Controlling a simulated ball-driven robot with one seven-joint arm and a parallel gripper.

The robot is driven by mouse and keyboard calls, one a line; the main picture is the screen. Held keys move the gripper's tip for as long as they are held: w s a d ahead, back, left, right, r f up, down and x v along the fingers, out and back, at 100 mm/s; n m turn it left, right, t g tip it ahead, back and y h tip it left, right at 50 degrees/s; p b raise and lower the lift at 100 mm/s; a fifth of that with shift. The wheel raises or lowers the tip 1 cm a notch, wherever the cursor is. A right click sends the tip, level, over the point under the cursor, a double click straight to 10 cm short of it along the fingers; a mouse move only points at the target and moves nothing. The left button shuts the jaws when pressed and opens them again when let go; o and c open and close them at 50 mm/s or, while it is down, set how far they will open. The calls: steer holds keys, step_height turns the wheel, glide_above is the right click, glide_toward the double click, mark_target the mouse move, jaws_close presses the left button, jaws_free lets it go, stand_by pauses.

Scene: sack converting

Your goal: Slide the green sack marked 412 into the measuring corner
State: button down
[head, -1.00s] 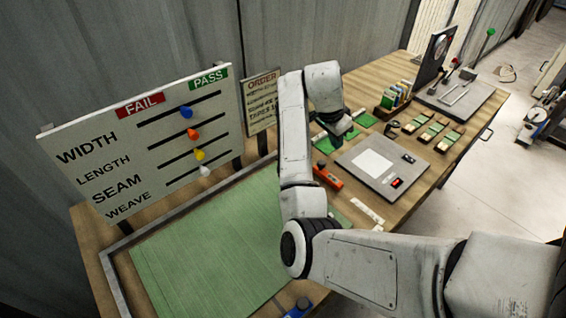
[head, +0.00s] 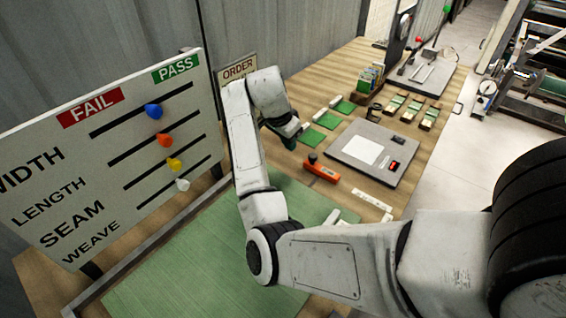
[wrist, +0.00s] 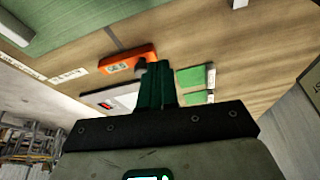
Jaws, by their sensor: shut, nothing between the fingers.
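The green sack (head: 195,262) lies flat on the table in front of the FAIL/PASS board. No 412 mark can be read on it, and my arm hides part of its right side. The measuring corner's grey rail (head: 118,266) runs along the sack's back and left sides. I cannot tell whether the sack touches it. My gripper (head: 290,142) is over the table beyond the sack, near the small green pieces. In the wrist view its dark green fingers (wrist: 155,82) are shut and empty, with green cloth (wrist: 65,22) at the upper left.
The board (head: 115,150) has several coloured sliders. An orange tool (head: 321,170) and a grey scale (head: 372,152) lie right of my gripper. Small green swatches (head: 327,120) and a box of cards (head: 370,78) stand farther back. Bare wood shows between them.

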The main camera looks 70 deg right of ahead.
mark_target(277, 180)
steer(key=p+x, duration=0.1)
steer(key=x, duration=0.9)
steer(key=shift+s, duration=0.15)
steer(key=a, duration=0.1)
steer(key=p, duration=0.1)
steer(key=w+a, duration=0.1)
steer(key=shift+w+a+r, duration=0.1)
steer(key=shift+a+r, duration=0.15)
steer(key=shift+a, duration=0.1)
steer(key=shift+w+a+f+p, duration=0.1)
steer(key=shift+w+a+p, duration=0.2)
steer(key=shift+a, duration=0.25)
steer(key=shift+w+a, duration=0.1)
steer(key=shift+a, duration=0.25)
steer(key=a, duration=0.1)
steer(key=w+a+p, duration=0.1)
steer(key=a, duration=0.1)
steer(key=shift+w+a, duration=0.2)
steer(key=shift+a, duration=0.15)
steer(key=shift+w+a, duration=0.15)
steer(key=shift+a, duration=0.2)
steer(key=shift+d, duration=0.1)
